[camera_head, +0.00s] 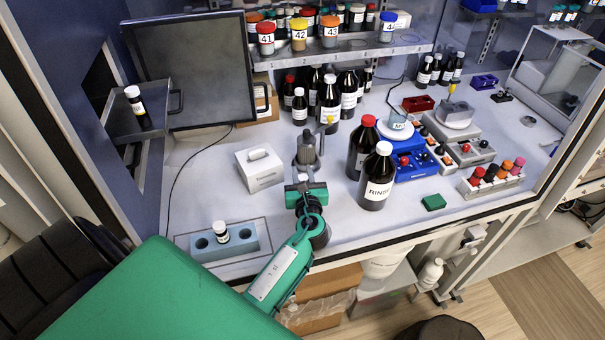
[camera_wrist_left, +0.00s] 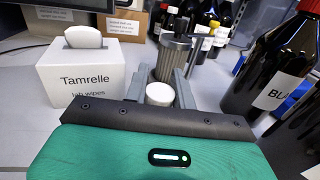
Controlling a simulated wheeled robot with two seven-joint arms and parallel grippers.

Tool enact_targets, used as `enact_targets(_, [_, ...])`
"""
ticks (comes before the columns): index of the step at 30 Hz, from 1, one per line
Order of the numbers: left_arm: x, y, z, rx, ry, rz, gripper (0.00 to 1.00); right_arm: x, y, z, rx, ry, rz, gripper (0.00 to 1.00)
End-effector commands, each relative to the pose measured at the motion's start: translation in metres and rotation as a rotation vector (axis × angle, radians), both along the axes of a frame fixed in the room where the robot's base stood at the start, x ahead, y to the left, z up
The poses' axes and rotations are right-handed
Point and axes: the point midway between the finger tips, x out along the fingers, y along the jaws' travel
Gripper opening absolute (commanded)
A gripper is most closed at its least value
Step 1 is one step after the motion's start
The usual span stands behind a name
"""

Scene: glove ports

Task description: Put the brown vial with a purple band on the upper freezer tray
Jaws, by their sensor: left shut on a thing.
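My left gripper (camera_head: 305,165) is over the middle of the bench, its fingers pointing away from me. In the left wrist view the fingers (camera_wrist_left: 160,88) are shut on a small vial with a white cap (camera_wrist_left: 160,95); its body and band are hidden. A dark vial with a white cap and pale label (camera_head: 135,104) stands on the upper freezer tray (camera_head: 153,122) at the left. Another white-capped vial (camera_head: 221,231) stands in the blue rack (camera_head: 254,239); I cannot make out its band colour. My right gripper is not in view.
A grey metal cylinder (camera_wrist_left: 172,62) stands just beyond the fingers. A white wipes box (camera_head: 260,168) is left of the gripper; large brown bottles (camera_head: 376,180) are right. The dark open door (camera_head: 195,70) stands beside the tray. Bench between rack and wipes box is clear.

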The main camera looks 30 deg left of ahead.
Motion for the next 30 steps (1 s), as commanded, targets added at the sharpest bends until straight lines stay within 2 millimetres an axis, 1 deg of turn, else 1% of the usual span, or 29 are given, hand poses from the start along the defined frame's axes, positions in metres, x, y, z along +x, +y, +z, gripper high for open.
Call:
enact_targets(5, [0.000,0.000,-0.005,0.001,0.001,0.000,0.04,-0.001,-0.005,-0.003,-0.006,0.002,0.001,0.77])
enact_targets(6, [0.000,0.000,-0.003,0.000,0.000,0.000,0.34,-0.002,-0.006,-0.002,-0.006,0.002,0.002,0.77])
enact_targets(8, [0.000,0.000,-0.003,0.000,0.000,0.000,0.45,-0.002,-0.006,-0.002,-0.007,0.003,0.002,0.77])
enact_targets(9, [0.000,0.000,-0.003,0.000,0.000,0.000,0.48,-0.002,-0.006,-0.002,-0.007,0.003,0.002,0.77])
enact_targets(20, [-0.002,-0.002,0.000,-0.001,0.001,0.000,0.48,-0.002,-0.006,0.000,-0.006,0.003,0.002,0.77])
enact_targets(23, [-0.013,-0.012,-0.003,-0.001,0.002,-0.002,0.48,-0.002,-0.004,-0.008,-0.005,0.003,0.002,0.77])
enact_targets(30, [-0.053,-0.046,-0.005,-0.003,0.001,0.000,0.48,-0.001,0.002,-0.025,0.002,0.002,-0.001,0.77])
